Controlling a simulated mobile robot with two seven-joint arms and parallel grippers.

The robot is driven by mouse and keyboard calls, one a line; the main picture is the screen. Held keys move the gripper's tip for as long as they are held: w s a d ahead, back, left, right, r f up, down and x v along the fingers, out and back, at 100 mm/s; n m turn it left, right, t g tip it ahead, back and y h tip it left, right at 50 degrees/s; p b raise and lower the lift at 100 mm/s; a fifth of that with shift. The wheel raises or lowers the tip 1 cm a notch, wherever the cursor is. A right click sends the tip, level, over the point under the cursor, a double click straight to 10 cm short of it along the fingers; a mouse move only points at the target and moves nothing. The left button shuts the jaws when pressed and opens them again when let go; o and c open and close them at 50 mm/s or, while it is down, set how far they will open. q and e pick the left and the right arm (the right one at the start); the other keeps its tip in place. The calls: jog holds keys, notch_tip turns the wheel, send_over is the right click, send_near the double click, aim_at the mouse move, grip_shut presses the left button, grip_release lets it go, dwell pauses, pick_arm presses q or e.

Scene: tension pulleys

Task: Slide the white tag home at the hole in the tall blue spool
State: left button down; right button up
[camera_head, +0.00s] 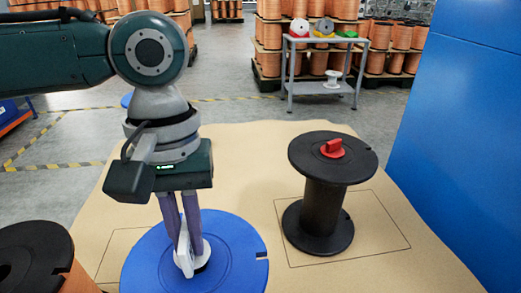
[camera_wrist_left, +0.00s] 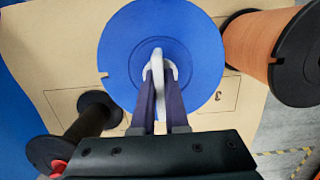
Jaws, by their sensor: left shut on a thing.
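The tall blue spool (camera_head: 237,238) stands at the front of the tan table, its round top flange facing up with a notch in its rim. My left gripper (camera_head: 185,262) is over the middle of this flange, fingers pointing down, shut on the white tag (camera_head: 203,258). In the left wrist view the tag (camera_wrist_left: 158,62) sits between the fingertips (camera_wrist_left: 160,85) at the centre of the blue spool (camera_wrist_left: 193,35). The tag and fingers cover the hole, so I cannot tell how deep the tag sits. My right gripper is not in view.
A black spool (camera_head: 325,198) with a red tag (camera_head: 333,148) on top stands to the right. A copper-wound spool (camera_head: 40,255) stands at the front left. A blue wall panel (camera_head: 455,130) rises at the right. The tan table (camera_head: 250,150) is bare behind the blue spool.

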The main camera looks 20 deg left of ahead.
pick_arm(q)
jog(key=shift+f, duration=0.15)
jog(key=shift+f+b, duration=0.3)
jog(key=shift+f, duration=0.6)
jog(key=c, duration=0.9)
grip_release()
jog(key=shift+o, duration=0.2)
jog(key=r+p, duration=0.1)
jog(key=r, duration=0.2)
jog(key=r+p, duration=0.2)
jog(key=r, duration=0.1)
jog(key=w+r+p, duration=0.1)
jog(key=r, duration=0.2)
jog(key=shift+a+r+p, duration=0.3)
jog(key=shift+r, duration=0.1)
